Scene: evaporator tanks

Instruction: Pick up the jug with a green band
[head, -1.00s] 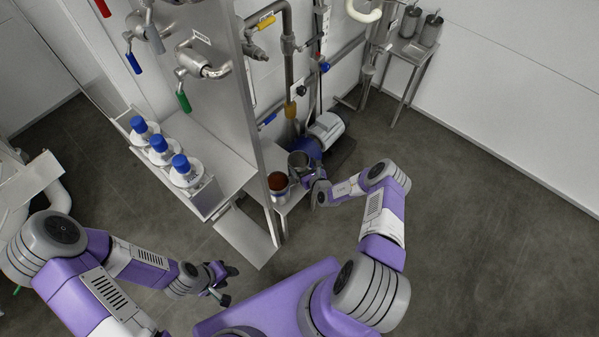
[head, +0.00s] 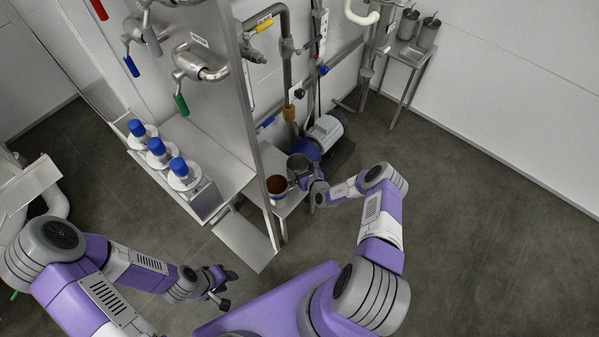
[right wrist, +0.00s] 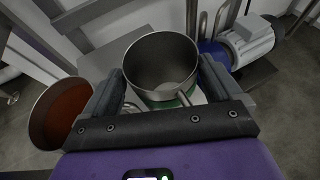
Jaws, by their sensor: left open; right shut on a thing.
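The jug with a green band (right wrist: 162,62) is an open steel vessel, seen from above in the right wrist view. Part of its green band (right wrist: 178,101) shows low on its side. My right gripper (right wrist: 165,88) has a finger on either side and is shut on the jug, seemingly at its handle, which is mostly hidden. In the head view the jug (head: 298,162) is at the small steel shelf, with my right gripper (head: 305,181) at its near side. I cannot tell if it touches the shelf. My left gripper (head: 226,287) is open and empty, low left of centre.
A vessel with reddish-brown contents (head: 277,185) stands close left of the jug; it also shows in the right wrist view (right wrist: 60,112). A blue and grey motor (head: 323,133) is behind. A tall steel panel (head: 243,120) stands left. Floor to the right is clear.

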